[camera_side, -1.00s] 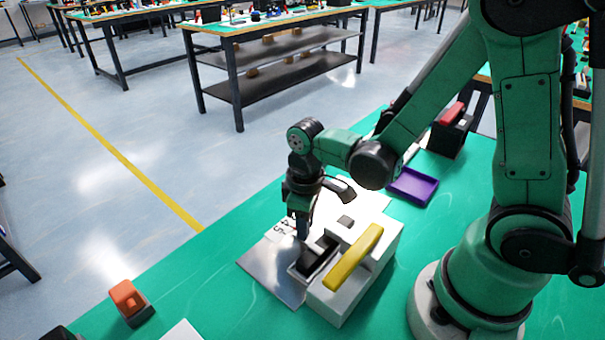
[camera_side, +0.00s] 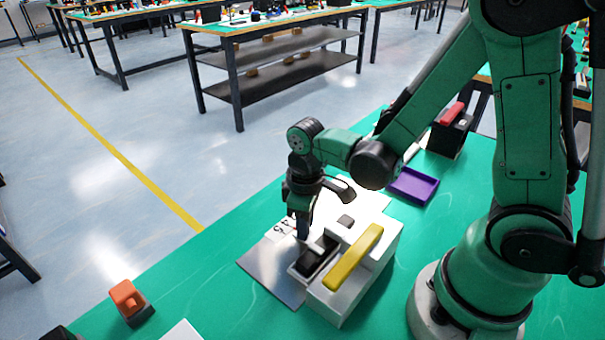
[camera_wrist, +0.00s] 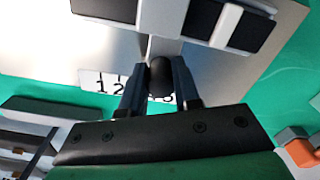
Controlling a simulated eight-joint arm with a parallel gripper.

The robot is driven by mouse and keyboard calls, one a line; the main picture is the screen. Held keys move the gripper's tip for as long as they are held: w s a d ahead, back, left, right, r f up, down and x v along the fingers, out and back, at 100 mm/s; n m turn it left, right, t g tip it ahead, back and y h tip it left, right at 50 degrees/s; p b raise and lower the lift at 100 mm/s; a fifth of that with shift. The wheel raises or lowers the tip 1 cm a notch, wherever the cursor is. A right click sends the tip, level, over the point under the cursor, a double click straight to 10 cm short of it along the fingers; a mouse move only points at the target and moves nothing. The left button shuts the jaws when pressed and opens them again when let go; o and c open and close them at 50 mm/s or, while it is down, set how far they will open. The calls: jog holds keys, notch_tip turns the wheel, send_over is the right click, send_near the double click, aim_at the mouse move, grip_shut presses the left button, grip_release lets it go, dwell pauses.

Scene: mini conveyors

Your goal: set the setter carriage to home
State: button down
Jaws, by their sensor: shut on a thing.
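The mini conveyor (camera_side: 378,283) is a white unit with a yellow bar (camera_side: 354,257) and a short black belt (camera_side: 318,257) on a metal plate (camera_side: 263,266). My gripper (camera_side: 302,236) points down at the plate beside the belt. In the wrist view my gripper (camera_wrist: 160,85) is shut on a dark round knob (camera_wrist: 160,74), which I take for the setter carriage's. A white strip (camera_wrist: 158,20) runs from the knob towards the belt. A white number label (camera_wrist: 97,83) lies beside the knob; "12" shows, and the fingers hide other digits.
An orange-topped block (camera_side: 129,301) stands at the table's left edge. A purple tray (camera_side: 413,186) and a black box with a red top (camera_side: 451,129) stand behind the unit.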

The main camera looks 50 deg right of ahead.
aim_at(339, 203)
jog(key=d, duration=1)
jog(key=shift+d, duration=0.35)
jog(key=c, duration=0.6)
grip_release()
jog(key=shift+c, duration=0.2)
jog(key=shift+a, duration=0.1)
jog(key=shift+r, duration=2.85)
jog(key=a+r+m+t, duration=0.4)
jog(key=a+r+t, duration=0.3)
jog(key=a, duration=0.1)
jog(key=shift+s+a, duration=0.25)
jog(key=shift+a, duration=0.05)
